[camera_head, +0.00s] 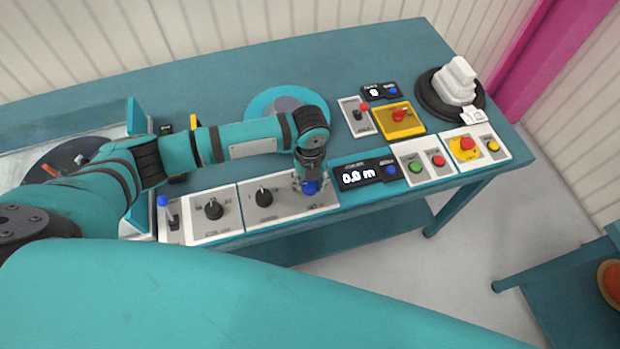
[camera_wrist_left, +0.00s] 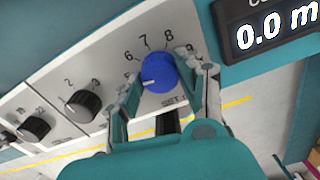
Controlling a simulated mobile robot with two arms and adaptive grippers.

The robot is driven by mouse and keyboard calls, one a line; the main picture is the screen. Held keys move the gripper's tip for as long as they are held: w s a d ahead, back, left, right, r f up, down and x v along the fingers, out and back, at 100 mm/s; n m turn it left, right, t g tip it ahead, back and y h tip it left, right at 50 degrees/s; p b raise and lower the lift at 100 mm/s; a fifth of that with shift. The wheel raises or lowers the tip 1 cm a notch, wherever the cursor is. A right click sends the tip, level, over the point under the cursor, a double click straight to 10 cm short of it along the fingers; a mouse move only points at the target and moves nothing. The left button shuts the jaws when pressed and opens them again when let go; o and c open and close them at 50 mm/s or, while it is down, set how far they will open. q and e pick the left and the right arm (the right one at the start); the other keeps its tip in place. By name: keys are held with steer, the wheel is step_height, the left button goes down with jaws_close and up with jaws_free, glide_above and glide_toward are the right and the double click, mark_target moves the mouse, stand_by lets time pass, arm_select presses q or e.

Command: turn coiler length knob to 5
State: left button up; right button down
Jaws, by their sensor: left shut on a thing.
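The blue length knob (camera_wrist_left: 158,72) sits on a white panel, with the numbers 6, 7 and 8 readable around its upper side. My left gripper (camera_wrist_left: 164,78) is shut on this knob, one finger on each side. In the head view the gripper (camera_head: 309,182) points down over the knob (camera_head: 311,187) at the right end of the panel. The coiler display (camera_head: 358,174) beside it reads 0.0 m. My right gripper is not in view.
Black knobs (camera_head: 264,196) (camera_head: 214,208) and a blue-tipped lever (camera_head: 164,205) stand left of the blue knob. Green and red buttons (camera_head: 427,161) are to the right. A yellow switch box (camera_head: 399,120) and a black-based white device (camera_head: 452,90) stand behind.

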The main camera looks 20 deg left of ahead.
mark_target(310, 183)
arm_select(q)
steer(key=o, duration=1.1)
steer(key=shift+o, duration=0.2)
step_height(310, 183, up, 12)
